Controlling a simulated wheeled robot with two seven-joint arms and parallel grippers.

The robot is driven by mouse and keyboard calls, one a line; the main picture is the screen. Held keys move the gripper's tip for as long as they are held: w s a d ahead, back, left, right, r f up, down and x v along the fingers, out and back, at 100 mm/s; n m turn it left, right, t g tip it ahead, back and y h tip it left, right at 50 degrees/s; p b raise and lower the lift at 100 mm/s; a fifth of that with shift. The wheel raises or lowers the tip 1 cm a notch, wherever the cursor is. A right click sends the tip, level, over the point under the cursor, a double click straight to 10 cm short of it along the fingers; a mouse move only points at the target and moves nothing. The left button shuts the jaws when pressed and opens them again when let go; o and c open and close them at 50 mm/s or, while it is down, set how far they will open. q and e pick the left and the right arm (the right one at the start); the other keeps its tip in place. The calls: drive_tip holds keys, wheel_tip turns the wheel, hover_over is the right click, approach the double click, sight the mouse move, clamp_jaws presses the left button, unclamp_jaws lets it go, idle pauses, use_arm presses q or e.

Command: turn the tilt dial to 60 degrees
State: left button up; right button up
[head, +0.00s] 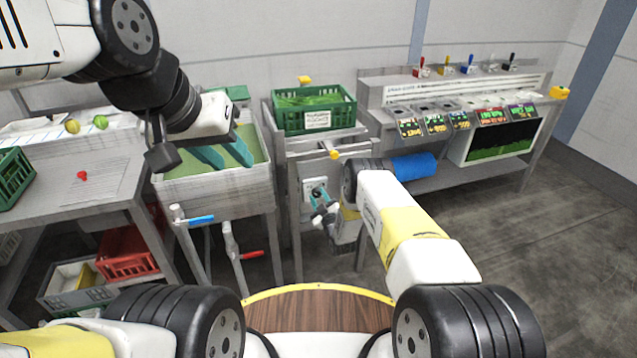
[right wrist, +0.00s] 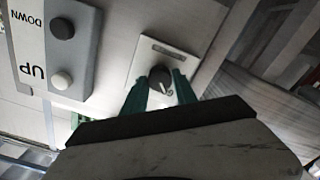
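The tilt dial is a round black knob (right wrist: 160,77) with a pale pointer mark, on a light square plate in the right wrist view. In the head view its plate (head: 314,187) is on the front of the stand below the green crate. My right gripper (right wrist: 161,82) points at the dial, with one teal finger toward each side of the knob. The fingers are apart; I cannot tell whether they touch it. It also shows in the head view (head: 324,212). My left gripper (head: 226,153) is open over the sink, its teal fingers apart with nothing seen between them.
A grey box with UP and DOWN buttons (right wrist: 66,50) is left of the dial in the right wrist view. The sink (head: 215,190) and the green crate (head: 318,118) stand behind. Blue (head: 201,219) and red (head: 251,255) valve handles stick out in front.

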drive_tip(key=o, duration=0.3)
drive_tip(key=v, duration=0.7)
drive_tip(key=shift+s+d, duration=0.15)
drive_tip(key=shift+s, duration=0.2)
